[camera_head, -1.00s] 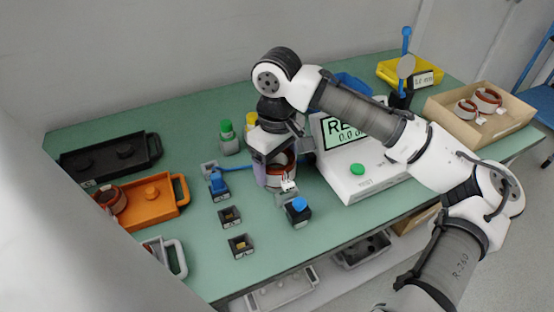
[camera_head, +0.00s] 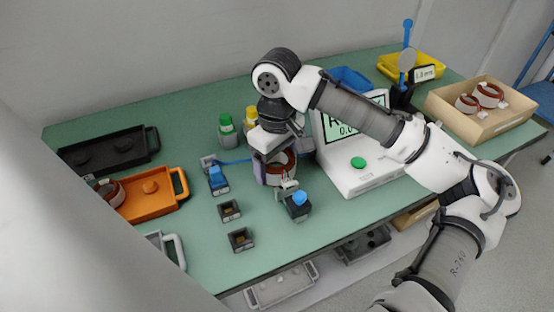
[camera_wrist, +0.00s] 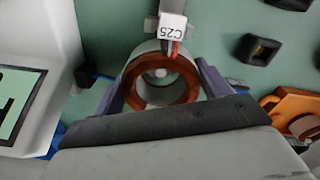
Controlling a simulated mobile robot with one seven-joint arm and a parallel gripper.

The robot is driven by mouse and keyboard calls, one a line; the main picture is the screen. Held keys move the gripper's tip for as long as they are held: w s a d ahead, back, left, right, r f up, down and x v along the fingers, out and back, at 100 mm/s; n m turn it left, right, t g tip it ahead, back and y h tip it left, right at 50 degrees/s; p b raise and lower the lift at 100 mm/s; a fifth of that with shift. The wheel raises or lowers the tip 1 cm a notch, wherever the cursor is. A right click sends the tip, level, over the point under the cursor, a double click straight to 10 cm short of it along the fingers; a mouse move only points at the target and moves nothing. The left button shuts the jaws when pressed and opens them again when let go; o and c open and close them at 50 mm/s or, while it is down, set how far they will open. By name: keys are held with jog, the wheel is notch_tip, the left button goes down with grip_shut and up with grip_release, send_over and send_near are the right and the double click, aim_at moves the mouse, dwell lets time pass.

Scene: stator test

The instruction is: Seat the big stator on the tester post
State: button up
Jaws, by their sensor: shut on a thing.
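A big stator, a pale ring with red-brown windings (camera_head: 284,168), is held in my gripper (camera_head: 274,172) over the bench beside the white tester (camera_head: 368,178). In the wrist view the stator (camera_wrist: 184,90) sits between the two purple-grey fingers of my gripper (camera_wrist: 163,88). Its red and dark leads run to a white tag marked C25 (camera_wrist: 172,27). A pale round shape shows inside the bore, perhaps the post top. I cannot tell whether the stator is around the post or above it. The tester has a lit screen and a green button (camera_head: 358,162).
A blue-topped dark block (camera_head: 298,207) stands just in front of the stator. Green (camera_head: 227,130) and yellow-capped bottles stand behind left. An orange tray (camera_head: 150,205) and black tray (camera_head: 105,158) lie left. A cardboard box (camera_head: 482,118) with two stators is right.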

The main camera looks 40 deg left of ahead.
jog(key=shift+f, duration=0.65)
jog(key=o, duration=1.7)
jog(key=shift+f, duration=0.1)
notch_tip(320, 180, up, 14)
